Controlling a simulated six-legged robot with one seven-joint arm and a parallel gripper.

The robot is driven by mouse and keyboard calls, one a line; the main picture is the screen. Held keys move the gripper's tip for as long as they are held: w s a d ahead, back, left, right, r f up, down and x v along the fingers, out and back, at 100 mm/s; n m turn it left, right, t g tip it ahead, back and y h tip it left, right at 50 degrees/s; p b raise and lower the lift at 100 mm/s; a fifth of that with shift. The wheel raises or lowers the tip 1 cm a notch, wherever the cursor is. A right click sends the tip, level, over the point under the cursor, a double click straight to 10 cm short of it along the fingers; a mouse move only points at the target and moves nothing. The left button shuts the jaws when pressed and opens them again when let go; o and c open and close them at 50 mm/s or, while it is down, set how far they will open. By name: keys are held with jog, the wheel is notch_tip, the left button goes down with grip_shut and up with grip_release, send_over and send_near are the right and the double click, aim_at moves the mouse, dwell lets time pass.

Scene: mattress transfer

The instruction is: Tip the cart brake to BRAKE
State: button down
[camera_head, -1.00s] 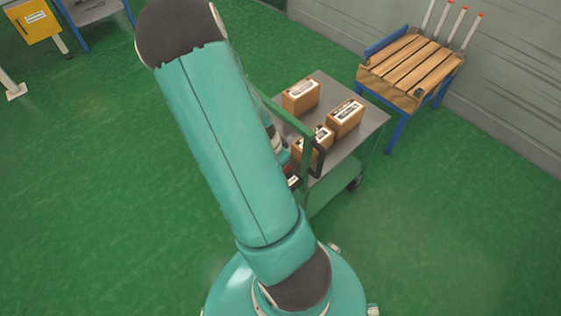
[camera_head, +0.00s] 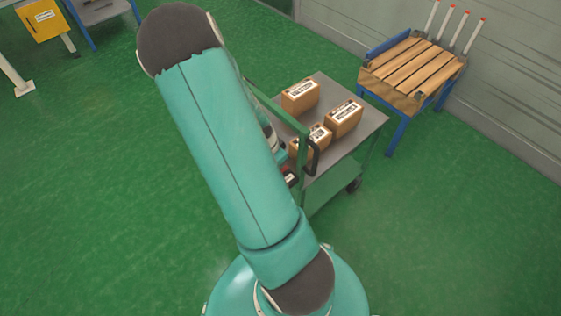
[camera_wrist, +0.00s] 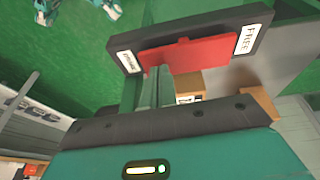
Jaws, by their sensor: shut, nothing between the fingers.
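The brake control shows in the wrist view as a red rocker (camera_wrist: 190,54) on a dark plate (camera_wrist: 262,32). The plate has a BRAKE label (camera_wrist: 126,61) at its left end and a FREE label (camera_wrist: 246,40) at its right end. My gripper (camera_wrist: 154,72) is shut and empty, with its fingertips at the rocker's lower edge, nearer the BRAKE end. I cannot tell whether they touch it or which way the rocker is tipped. The cart (camera_head: 371,120) stands right of my arm in the head view. My arm hides most of the gripper there.
Several brown boxes, one of them here (camera_head: 344,117), lie on the cart top. A black-gripped green handle (camera_head: 313,157) rises at its near side. A slatted wooden table (camera_head: 413,67) with blue legs stands behind the cart.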

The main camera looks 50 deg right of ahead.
jog(key=shift+w+f, duration=0.2)
jog(key=shift+s+r, duration=0.1)
jog(key=shift+s, duration=0.25)
jog(key=shift+w, duration=0.35)
jog(key=shift+w+d+r, duration=0.2)
jog(key=shift+w+r, duration=0.15)
jog(key=shift+w, duration=0.25)
jog(key=shift+r, duration=0.1)
